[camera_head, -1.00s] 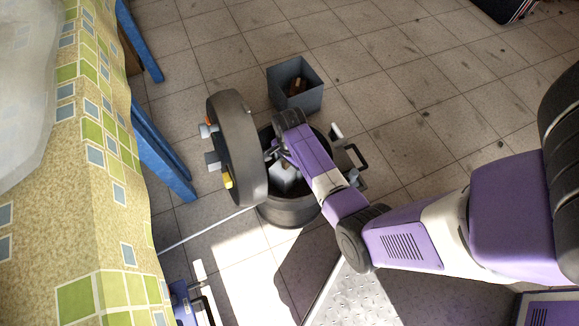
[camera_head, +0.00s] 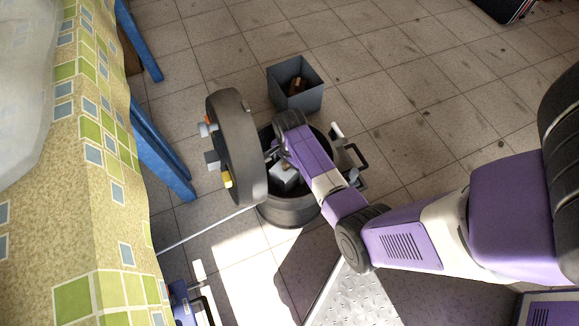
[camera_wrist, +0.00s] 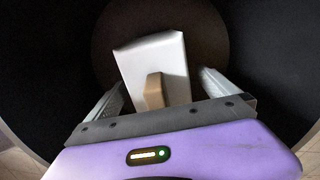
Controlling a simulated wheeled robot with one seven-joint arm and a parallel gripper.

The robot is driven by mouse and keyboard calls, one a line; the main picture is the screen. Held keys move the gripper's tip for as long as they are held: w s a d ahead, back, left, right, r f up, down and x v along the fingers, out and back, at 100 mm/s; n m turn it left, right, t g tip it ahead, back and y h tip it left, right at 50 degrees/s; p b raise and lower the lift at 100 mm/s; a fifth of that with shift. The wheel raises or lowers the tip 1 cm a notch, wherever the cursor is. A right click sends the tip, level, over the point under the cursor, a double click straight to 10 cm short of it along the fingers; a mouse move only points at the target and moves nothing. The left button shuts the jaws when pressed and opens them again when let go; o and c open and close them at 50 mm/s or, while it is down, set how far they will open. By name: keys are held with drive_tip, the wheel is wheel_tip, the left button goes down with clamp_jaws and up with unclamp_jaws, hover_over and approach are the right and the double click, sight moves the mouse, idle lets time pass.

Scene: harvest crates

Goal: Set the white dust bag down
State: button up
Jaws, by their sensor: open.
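The white dust bag (camera_head: 285,180) lies inside a dark round canister (camera_head: 288,212). In the wrist view the bag (camera_wrist: 150,58) is a pale block with a tan tab (camera_wrist: 154,91) facing me, against the brown canister floor. My gripper (camera_wrist: 162,82) reaches down into the canister with its fingers open, one on each side of the bag, with gaps showing between them and it. In the head view my arm hides part of the bag and the canister's inside.
The canister's round lid (camera_head: 238,150) stands upright at its left rim. A grey bin (camera_head: 296,97) with brown items stands behind. A table with a tiled-pattern cloth (camera_head: 105,190) and blue legs (camera_head: 160,160) is at the left. Open floor lies to the upper right.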

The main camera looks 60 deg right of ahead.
wheel_tip(320, 180, up, 12)
drive_tip(key=p, duration=0.4)
drive_tip(key=shift+f, duration=0.15)
idle(0.3)
